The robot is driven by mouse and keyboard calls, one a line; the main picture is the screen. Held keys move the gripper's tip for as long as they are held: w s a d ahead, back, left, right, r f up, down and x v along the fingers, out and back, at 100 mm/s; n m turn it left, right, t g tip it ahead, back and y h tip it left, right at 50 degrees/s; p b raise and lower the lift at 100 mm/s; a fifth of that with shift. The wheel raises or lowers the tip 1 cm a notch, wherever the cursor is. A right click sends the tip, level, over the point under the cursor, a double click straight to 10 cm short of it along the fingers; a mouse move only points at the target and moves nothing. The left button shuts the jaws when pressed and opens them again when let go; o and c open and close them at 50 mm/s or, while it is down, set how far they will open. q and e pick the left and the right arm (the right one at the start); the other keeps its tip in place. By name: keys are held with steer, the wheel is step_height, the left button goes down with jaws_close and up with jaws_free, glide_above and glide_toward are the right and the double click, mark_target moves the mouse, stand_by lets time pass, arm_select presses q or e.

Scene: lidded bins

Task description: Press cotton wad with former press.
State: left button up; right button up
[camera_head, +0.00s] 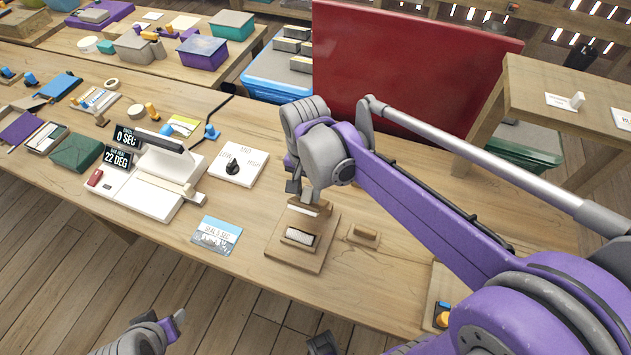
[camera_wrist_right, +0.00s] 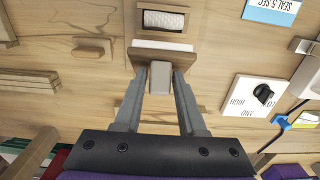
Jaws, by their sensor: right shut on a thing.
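The white, textured cotton wad (camera_head: 299,237) lies in a recess of a wooden board (camera_head: 284,257); it also shows in the right wrist view (camera_wrist_right: 165,20). My right gripper (camera_head: 299,192) is shut on the grey handle of the former press (camera_head: 304,207). In the right wrist view, the fingertips (camera_wrist_right: 159,72) clasp that handle below the press's wooden plate (camera_wrist_right: 160,53), which has a white strip along its edge. The press is beside the wad, toward the back of the board, not over it. My left gripper (camera_head: 172,322) shows partly at the bottom left, away from the table; its jaw state is unclear.
A small wooden block (camera_head: 364,235) lies right of the board. Left are a blue-white card (camera_head: 216,236), a dial panel (camera_head: 238,165) and a white sealing machine (camera_head: 150,185). A red panel (camera_head: 410,75) stands behind my right arm. The table's front edge is close to the board.

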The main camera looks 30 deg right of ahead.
mark_target(302, 208)
steer(key=shift+a, duration=0.1)
steer(key=shift+s+a+f, duration=0.4)
steer(key=shift+s+a, duration=0.15)
steer(key=shift+a, duration=0.05)
steer(key=shift+f, duration=0.1)
steer(key=shift+s+a+f+b, duration=0.45)
steer(key=shift+s+a, duration=0.05)
steer(key=shift+a, duration=0.1)
steer(key=shift+s+a+f+b, duration=0.4)
steer(key=shift+s+a+f, duration=0.05)
steer(key=shift+f, duration=0.2)
